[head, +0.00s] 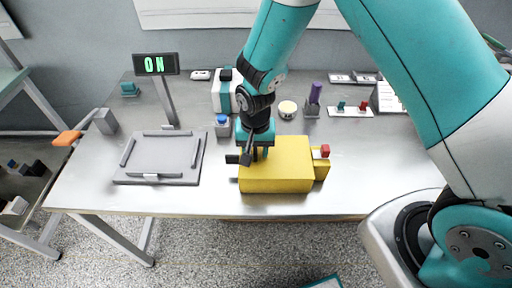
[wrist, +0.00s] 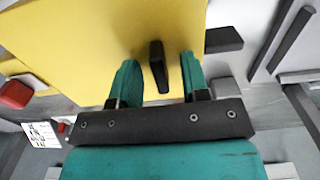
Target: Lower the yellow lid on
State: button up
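The yellow lid (head: 280,165) shows as a box-like yellow cover near the front edge of the table, and its flat face fills much of the wrist view (wrist: 70,40). A dark upright handle (wrist: 157,66) stands on that face. My gripper (head: 260,153) is at the lid's left part. In the wrist view my gripper (wrist: 157,80) is open, its two teal fingers on either side of the handle with a gap on each side. A red block (head: 325,150) shows at the lid's right end. What lies under the lid is hidden.
Bare table lies at front right.

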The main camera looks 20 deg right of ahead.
jog(key=shift+r, duration=0.1)
notch_tip(320, 180, up, 17)
jog(key=b, duration=0.2)
dwell(0.4)
jog(key=shift+r, duration=0.1)
jog(key=s+r+n+y, duration=0.2)
jog(key=s+r+n, duration=0.2)
jog(key=s, duration=0.6)
jog(key=s+r+n+y, duration=0.2)
jog(key=s+r+n, duration=0.2)
jog(key=s, duration=0.6)
jog(key=d+n, duration=0.1)
jog(key=n, duration=0.1)
jog(key=shift+r+n, duration=0.4)
jog(key=shift+s, duration=0.15)
